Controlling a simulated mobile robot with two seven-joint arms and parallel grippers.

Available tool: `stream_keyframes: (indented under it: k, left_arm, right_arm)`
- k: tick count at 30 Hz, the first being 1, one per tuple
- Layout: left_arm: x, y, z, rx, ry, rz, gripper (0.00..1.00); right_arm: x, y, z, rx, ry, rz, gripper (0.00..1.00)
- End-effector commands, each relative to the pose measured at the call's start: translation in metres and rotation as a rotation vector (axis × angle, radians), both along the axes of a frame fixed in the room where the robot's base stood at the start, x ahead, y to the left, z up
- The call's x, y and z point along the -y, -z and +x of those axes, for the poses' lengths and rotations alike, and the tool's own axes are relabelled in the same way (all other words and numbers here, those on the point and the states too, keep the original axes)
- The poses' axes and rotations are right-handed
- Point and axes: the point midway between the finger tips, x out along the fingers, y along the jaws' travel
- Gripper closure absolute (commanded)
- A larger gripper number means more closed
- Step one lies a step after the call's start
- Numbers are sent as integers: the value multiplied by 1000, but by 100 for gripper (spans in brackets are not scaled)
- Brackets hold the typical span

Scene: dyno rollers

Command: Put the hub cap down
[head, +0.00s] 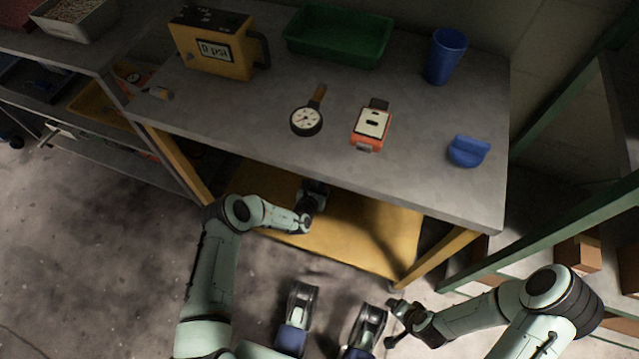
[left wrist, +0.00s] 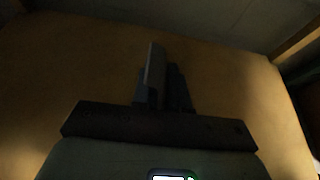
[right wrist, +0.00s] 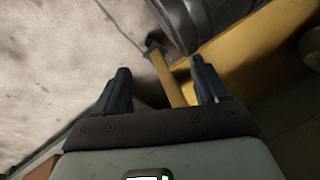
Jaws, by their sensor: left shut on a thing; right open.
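My left gripper (head: 316,190) is under the front edge of the grey workbench (head: 235,120), above the yellow lower shelf (head: 375,225). In the left wrist view its jaws (left wrist: 160,72) are shut on a thin grey piece (left wrist: 154,68) seen edge-on, which looks like the hub cap. Its full shape is hidden, and I cannot tell whether it touches anything. My right gripper (head: 393,323) is open and empty, low in front of the bench; it also shows in the right wrist view (right wrist: 160,75).
On the bench are a yellow gauge box (head: 210,50), green tray (head: 340,38), blue cup (head: 446,55), round dial (head: 306,120), orange-and-white device (head: 370,128) and blue part (head: 467,151). A green-framed rack (head: 560,225) stands right. Bare bench top lies between the items.

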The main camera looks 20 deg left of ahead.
Motion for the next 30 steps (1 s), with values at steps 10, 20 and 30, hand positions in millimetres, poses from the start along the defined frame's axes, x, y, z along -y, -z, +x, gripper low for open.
stream_keyframes:
  k: [10, 20, 30]
  left_arm:
    - [0, 0, 0, 1, 0, 0, 61]
    - [-1, -16, 1, 2, -1, 0, 61]
    - [-3, -46, -72, -2, 0, 0, 61]
  right_arm:
    - [0, 0, 0, -1, 1, 1, 27]
    - [-2, -16, 14, 48, -2, -3, 27]
    - [-29, -54, -35, -77, -54, 65, 27]
